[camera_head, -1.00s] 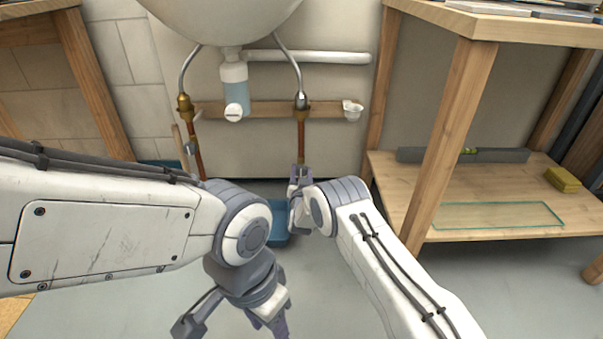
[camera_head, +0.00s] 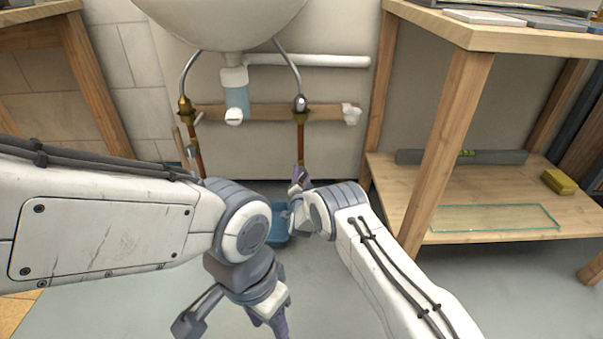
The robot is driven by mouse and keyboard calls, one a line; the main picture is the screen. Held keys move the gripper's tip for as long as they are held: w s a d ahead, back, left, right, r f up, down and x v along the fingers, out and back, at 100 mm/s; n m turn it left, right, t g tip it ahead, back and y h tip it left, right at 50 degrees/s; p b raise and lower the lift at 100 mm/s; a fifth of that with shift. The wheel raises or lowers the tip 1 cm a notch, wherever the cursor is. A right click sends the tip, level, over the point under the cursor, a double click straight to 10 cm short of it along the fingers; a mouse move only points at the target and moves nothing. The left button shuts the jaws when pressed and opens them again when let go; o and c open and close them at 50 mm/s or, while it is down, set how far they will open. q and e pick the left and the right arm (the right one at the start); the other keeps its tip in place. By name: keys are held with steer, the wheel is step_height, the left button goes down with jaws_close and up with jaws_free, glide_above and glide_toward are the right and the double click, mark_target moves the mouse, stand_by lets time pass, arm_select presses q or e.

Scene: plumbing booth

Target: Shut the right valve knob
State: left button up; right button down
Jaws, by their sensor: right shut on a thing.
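The right copper pipe (camera_head: 300,140) runs down from a brass and steel fitting (camera_head: 300,104) under the sink. My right gripper (camera_head: 299,176) is at the lower end of this pipe, shut on the right valve knob. The knob itself is hidden behind the fingers and wrist. My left gripper (camera_head: 236,322) hangs low in the foreground, its fingers spread wide and empty, well away from the pipes.
The white sink (camera_head: 220,20) with its drain trap (camera_head: 235,92) hangs above. The left pipe (camera_head: 195,150) stands near a wooden post. A blue tray (camera_head: 279,232) lies on the floor below. A wooden shelf unit (camera_head: 455,150) stands at right.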

steer(key=m+p, duration=0.1)
steer(key=m, duration=0.5)
steer(key=shift+f+m, duration=0.1)
steer(key=shift+m, duration=0.2)
steer(key=m+p, duration=0.1)
steer(key=m, duration=0.4)
steer(key=shift+f, duration=0.1)
steer(key=shift+m, duration=0.3)
steer(key=shift+c, duration=1.5)
jaws_free()
steer(key=shift+s+p, duration=0.4)
steer(key=shift+p, duration=0.2)
steer(key=s+p, duration=0.6)
steer(key=s, duration=0.3)
steer(key=shift+s, duration=0.4)
